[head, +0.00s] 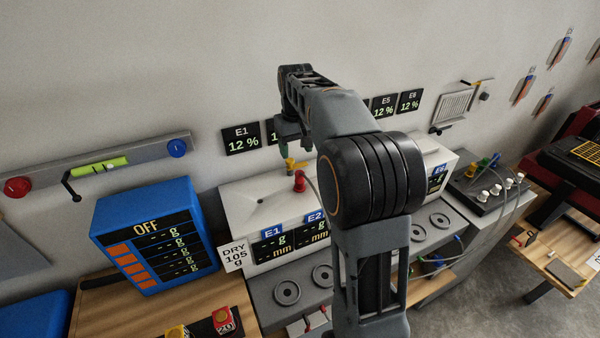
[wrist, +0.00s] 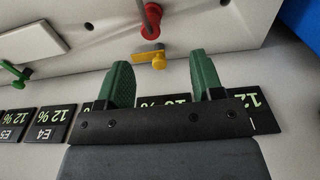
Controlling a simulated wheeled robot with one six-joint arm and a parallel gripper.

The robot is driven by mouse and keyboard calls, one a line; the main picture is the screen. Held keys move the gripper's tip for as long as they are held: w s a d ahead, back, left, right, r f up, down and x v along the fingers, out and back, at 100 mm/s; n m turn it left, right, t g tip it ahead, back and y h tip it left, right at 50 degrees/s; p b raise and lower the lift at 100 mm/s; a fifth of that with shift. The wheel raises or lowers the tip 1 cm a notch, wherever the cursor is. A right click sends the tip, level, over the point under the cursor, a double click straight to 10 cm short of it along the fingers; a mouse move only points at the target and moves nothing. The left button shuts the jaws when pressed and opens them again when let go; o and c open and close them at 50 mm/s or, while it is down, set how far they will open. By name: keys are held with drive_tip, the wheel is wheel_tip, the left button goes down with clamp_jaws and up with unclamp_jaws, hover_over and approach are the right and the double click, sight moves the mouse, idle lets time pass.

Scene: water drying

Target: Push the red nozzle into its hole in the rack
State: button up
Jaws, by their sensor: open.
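The red nozzle (head: 300,182) stands on top of the white unit with the E1 and E2 displays (head: 238,205). In the wrist view it shows as a red piece (wrist: 151,30) around a grey stem. I cannot tell how deep it sits. A yellow lever piece (head: 291,164) is just behind it and also shows in the wrist view (wrist: 153,59). A bare dark hole (head: 261,201) lies to its left. My gripper (wrist: 161,62) is open and empty, its green fingers apart. In the head view it hangs above and behind the nozzle (head: 288,130).
The wall carries black percentage signs (head: 241,139) close behind my gripper. A blue scale box (head: 152,237) stands to the left. A green-knobbed lever (wrist: 16,72) is at the left of the wrist view. A dark panel with white knobs (head: 484,191) is to the right.

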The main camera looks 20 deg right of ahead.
sight(300, 172)
drive_tip(key=f, duration=0.2)
drive_tip(key=w+d+f, duration=0.1)
drive_tip(key=f, duration=0.2)
drive_tip(key=w+d+f+p, duration=0.1)
drive_tip(key=f, duration=0.1)
drive_tip(key=shift+f, duration=0.35)
drive_tip(key=shift+s+a+f+p, duration=0.15)
drive_tip(key=shift+f+p, duration=0.7)
drive_tip(key=shift+f, duration=1.85)
drive_tip(key=c, duration=1)
drive_tip(key=shift+r, duration=0.1)
